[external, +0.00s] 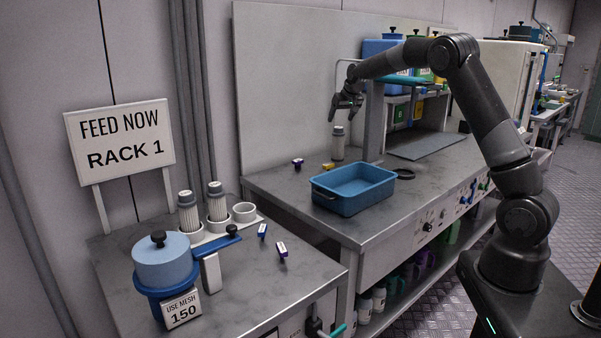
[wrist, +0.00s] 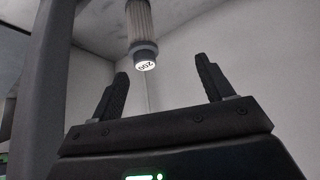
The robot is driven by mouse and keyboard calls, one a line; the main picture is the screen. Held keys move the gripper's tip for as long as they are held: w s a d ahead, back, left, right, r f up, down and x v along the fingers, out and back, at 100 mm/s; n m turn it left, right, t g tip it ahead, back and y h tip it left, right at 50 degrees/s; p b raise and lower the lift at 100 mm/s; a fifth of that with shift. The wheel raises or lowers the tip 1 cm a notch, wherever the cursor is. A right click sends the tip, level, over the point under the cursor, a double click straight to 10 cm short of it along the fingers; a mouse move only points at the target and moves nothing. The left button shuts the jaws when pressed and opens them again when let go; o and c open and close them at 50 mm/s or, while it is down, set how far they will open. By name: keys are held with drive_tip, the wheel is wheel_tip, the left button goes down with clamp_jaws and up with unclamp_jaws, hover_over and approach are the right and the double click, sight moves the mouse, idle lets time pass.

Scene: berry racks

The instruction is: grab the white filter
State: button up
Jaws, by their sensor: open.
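A white filter (external: 338,146) with a grey cap stands upright on the far bench, close to the back panel. In the wrist view the filter (wrist: 140,22) shows its pleated body and a grey end marked 200, at the top and a little left of centre. My gripper (external: 346,108) is above the filter in the external view and apart from it. In the wrist view its two fingers (wrist: 162,75) are spread with nothing between them. Two similar filters, one (external: 188,212) and another (external: 217,202), stand in a white holder on the near bench.
A blue tray (external: 345,205) sits on the far bench in front of the filter, with a dark ring (external: 404,174) beside it. A grey rack post (external: 374,122) stands just right of the filter. A blue lidded sieve pot (external: 161,265) is on the near bench.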

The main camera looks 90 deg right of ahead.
approach(341, 134)
drive_tip(key=w+d+f, duration=0.1)
drive_tip(key=d, duration=0.1)
drive_tip(key=shift+m+g, duration=0.3)
drive_tip(key=x, duration=0.4)
drive_tip(key=shift+w+d+f, duration=0.1)
drive_tip(key=shift+d+f, duration=0.2)
drive_tip(key=shift+a+f+x, duration=0.1)
drive_tip(key=shift+a+x, duration=0.1)
drive_tip(key=shift+x, duration=0.8)
drive_tip(key=shift+a+f+x, duration=0.1)
drive_tip(key=shift+a+x, duration=0.1)
drive_tip(key=shift+x, duration=0.85)
drive_tip(key=shift+a+f+x, duration=0.15)
drive_tip(key=shift+a+x, duration=0.05)
drive_tip(key=shift+x, duration=0.8)
drive_tip(key=c, duration=1)
drive_tip(key=shift+r, duration=0.1)
wheel_tip(341, 134, up, 25)
drive_tip(key=shift+w+d+r, duration=0.15)
drive_tip(key=shift+r, duration=1.25)
